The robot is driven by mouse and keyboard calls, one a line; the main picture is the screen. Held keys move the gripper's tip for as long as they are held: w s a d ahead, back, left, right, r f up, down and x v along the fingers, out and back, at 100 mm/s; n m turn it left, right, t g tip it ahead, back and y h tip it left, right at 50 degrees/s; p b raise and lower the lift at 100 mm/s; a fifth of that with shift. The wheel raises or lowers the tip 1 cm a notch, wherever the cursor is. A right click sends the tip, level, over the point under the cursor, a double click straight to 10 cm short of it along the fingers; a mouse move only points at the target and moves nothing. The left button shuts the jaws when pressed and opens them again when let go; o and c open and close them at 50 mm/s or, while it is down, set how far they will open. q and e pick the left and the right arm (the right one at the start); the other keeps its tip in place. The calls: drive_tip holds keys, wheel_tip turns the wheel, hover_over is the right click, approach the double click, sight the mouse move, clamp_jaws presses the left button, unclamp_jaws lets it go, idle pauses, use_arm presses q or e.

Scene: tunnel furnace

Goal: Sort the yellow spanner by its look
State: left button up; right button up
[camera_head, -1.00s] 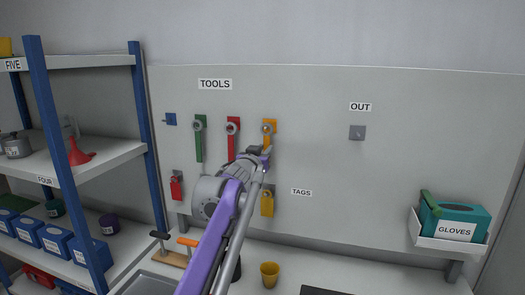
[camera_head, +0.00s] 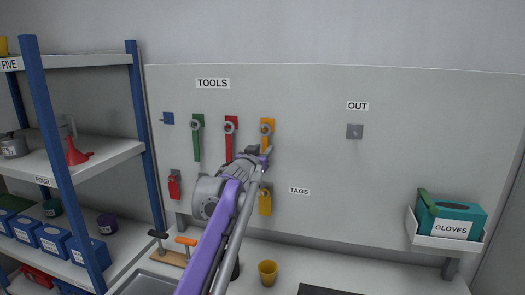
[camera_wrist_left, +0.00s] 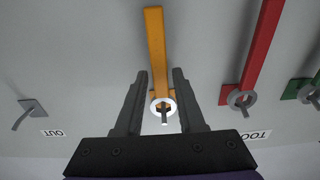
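The yellow spanner (camera_head: 268,128) hangs on the wall board under the TOOLS sign, right of the red and green spanners. My left gripper (camera_head: 264,153) is in front of its lower part in the head view, hiding it. In the left wrist view, the yellow spanner (camera_wrist_left: 156,45) hangs by its ring on a peg. There my left gripper's fingers (camera_wrist_left: 160,75) are open, one on each side of it, with a visible gap to each finger. I cannot tell how far they reach in depth. My right gripper is not in view.
The red spanner (camera_head: 231,135) and green spanner (camera_head: 198,145) hang beside it. An empty peg (camera_head: 355,132) is under the OUT sign. Tags (camera_head: 174,187) hang below. A glove box (camera_head: 450,218) is at right, a blue-framed shelf (camera_head: 66,170) at left.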

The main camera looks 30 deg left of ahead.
use_arm(q)
drive_tip(key=shift+o, duration=1.2)
drive_tip(key=shift+s, duration=0.1)
drive_tip(key=b+v, duration=0.2)
drive_tip(key=v, duration=0.9)
drive_tip(key=s+d+f+g+p, duration=0.1)
drive_tip(key=s+d+f+g, duration=0.2)
drive_tip(key=s+f, duration=0.3)
drive_tip(key=s+d+f+g+h+p, duration=0.1)
drive_tip(key=s+d+f+g, duration=0.2)
drive_tip(key=f, duration=1)
drive_tip(key=s+d+f+g+p, duration=0.1)
drive_tip(key=s+d+f+g, duration=0.2)
drive_tip(key=s+d+f, duration=0.3)
drive_tip(key=shift+s+d+f+h, duration=0.15)
drive_tip(key=shift+s+d+f, duration=0.05)
drive_tip(key=shift+s+f, duration=0.85)
drive_tip(key=shift+s+d+f+h, duration=0.15)
drive_tip(key=shift+s+d+f, duration=0.05)
drive_tip(key=shift+s+f, duration=0.9)
drive_tip(key=s+d+f+m+g+h, duration=0.2)
drive_tip(key=s+d+f, duration=0.4)
drive_tip(key=s+f, duration=0.3)
drive_tip(key=shift+s+f+m+g+p, duration=0.2)
drive_tip(key=shift+s+m+g+p, duration=0.15)
drive_tip(key=shift+s+g, duration=0.35)
drive_tip(key=shift+s+d, duration=0.1)
